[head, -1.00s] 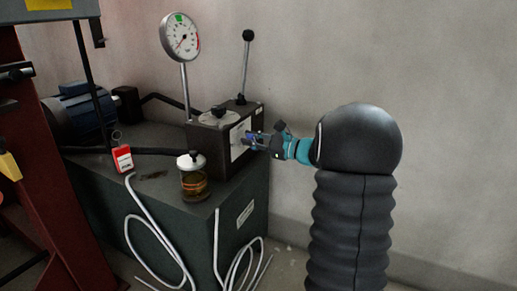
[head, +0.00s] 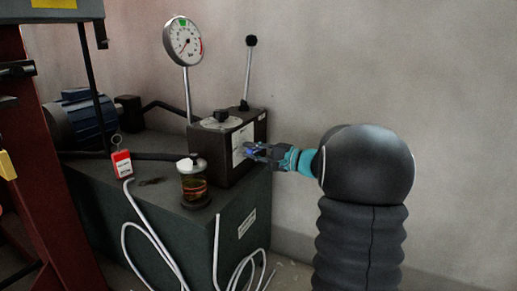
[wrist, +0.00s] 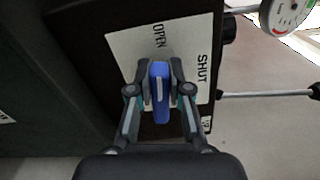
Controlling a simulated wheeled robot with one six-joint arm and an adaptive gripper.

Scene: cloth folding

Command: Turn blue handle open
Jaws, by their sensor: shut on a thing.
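The blue handle (wrist: 161,98) is on the front of a dark box (head: 236,170), over a white label plate (wrist: 193,45) marked OPEN and SHUT. In the wrist view the handle lies between my two fingers, its long side running nearly up and down in the picture. My gripper (wrist: 157,82) is shut on it, a finger at each side. In the head view my gripper (head: 256,151) reaches the box's front from the right, and only a small bit of blue shows between the fingers.
A pressure gauge (head: 184,41) and an upright black-knobbed lever (head: 248,72) rise from the box. A glass jar (head: 194,185) and a red tag (head: 122,164) are on the green cabinet (head: 234,222). White hoses (head: 150,240) hang in front. The wall side at right is clear.

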